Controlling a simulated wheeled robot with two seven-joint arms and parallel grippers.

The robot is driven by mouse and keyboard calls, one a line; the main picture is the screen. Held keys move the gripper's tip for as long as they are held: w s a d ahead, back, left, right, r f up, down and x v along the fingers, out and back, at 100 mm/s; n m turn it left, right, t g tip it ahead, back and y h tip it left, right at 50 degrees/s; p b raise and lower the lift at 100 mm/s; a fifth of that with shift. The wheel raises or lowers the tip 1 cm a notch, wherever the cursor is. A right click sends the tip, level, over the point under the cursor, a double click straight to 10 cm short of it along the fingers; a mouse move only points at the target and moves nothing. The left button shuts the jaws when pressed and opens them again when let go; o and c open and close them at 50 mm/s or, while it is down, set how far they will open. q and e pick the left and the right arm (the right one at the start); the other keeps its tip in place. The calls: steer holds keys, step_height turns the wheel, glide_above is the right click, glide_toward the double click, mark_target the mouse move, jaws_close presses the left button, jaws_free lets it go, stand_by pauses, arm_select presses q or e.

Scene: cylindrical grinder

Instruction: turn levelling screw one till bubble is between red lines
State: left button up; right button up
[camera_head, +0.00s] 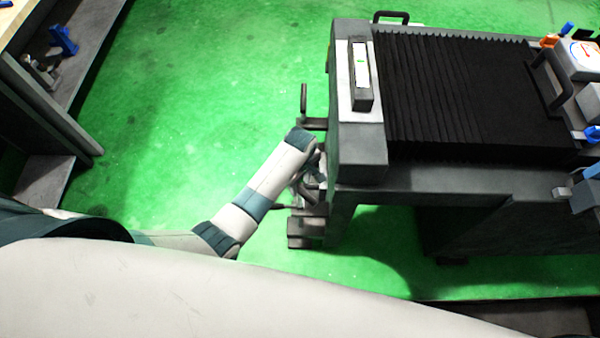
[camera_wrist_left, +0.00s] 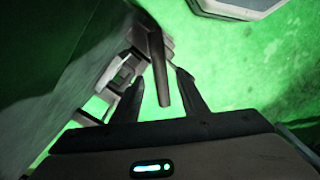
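The spirit level (camera_head: 361,75) lies on the light plate at the left end of the grey machine; its pale green vial shows, but the bubble is too small to read against any lines. My left gripper (camera_head: 312,185) is beside the machine's left side, low down and partly hidden by my forearm. In the left wrist view my left gripper (camera_wrist_left: 160,78) is open, with a dark tapered bar (camera_wrist_left: 159,85), seemingly a levelling screw's handle, between its two fingers. A gap shows on the bar's left; contact on the right is unclear. My right gripper is not in view.
Another upright dark handle (camera_head: 303,98) stands at the machine's left side, above my left wrist in the picture. Black bellows (camera_head: 460,95) cover the machine's top. Green floor (camera_head: 190,110) is clear to the left, up to a bench (camera_head: 45,110).

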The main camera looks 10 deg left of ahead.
arm_select(q)
step_height(320, 180, up, 6)
steer(key=shift+r, duration=0.15)
stand_by(0.3)
